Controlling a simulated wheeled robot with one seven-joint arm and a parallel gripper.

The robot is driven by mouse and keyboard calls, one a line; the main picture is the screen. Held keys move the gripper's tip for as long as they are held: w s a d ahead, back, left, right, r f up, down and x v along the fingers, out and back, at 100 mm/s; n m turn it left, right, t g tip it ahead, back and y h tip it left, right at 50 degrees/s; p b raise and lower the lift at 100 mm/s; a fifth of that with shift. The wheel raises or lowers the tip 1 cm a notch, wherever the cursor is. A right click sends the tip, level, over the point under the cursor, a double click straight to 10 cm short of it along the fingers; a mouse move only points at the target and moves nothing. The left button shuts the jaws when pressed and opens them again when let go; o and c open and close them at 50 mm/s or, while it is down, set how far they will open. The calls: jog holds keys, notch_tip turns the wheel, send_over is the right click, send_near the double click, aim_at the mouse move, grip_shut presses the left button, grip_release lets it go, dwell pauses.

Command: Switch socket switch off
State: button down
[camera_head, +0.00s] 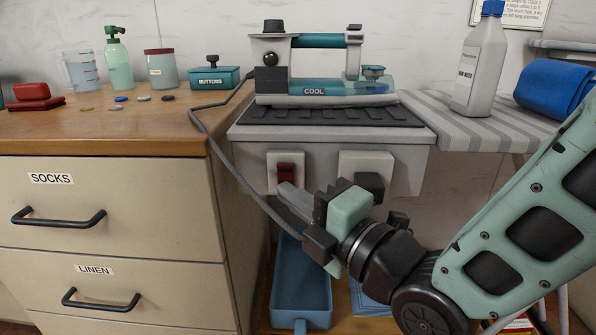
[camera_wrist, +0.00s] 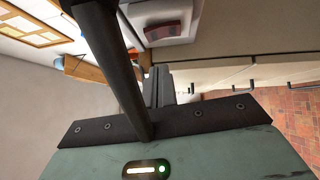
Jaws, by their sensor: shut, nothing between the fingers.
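A red socket switch (camera_head: 286,172) sits on a white plate (camera_head: 273,186) on the front of the pale box under the iron's stand. In the wrist view the red switch (camera_wrist: 162,31) shows near the top, on its pale plate. My gripper (camera_head: 288,190) is shut and empty, its fingertips just below the switch in the head view. I cannot tell whether they touch the plate. The gripper's fingers also show in the wrist view (camera_wrist: 158,85), below the switch in the picture. Which way the switch is tipped is too small to tell.
A second white plate (camera_head: 352,162) with a dark block is to the right, partly behind my gripper. A grey cord (camera_head: 236,172) runs down left of the switch. A drawer cabinet (camera_head: 110,235) stands left. A blue bin (camera_head: 302,285) is below. The iron (camera_head: 320,75) stands above.

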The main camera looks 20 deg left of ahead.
aim_at(281, 171)
jog(key=shift+w+a+r, duration=0.1)
jog(key=shift+w+a, duration=0.05)
jog(key=shift+w, duration=0.75)
jog(key=shift+w+a+r, duration=0.1)
jog(key=shift+w, duration=0.8)
jog(key=shift+w+r, duration=0.1)
jog(key=shift+r, duration=0.05)
jog(key=shift+w, duration=0.1)
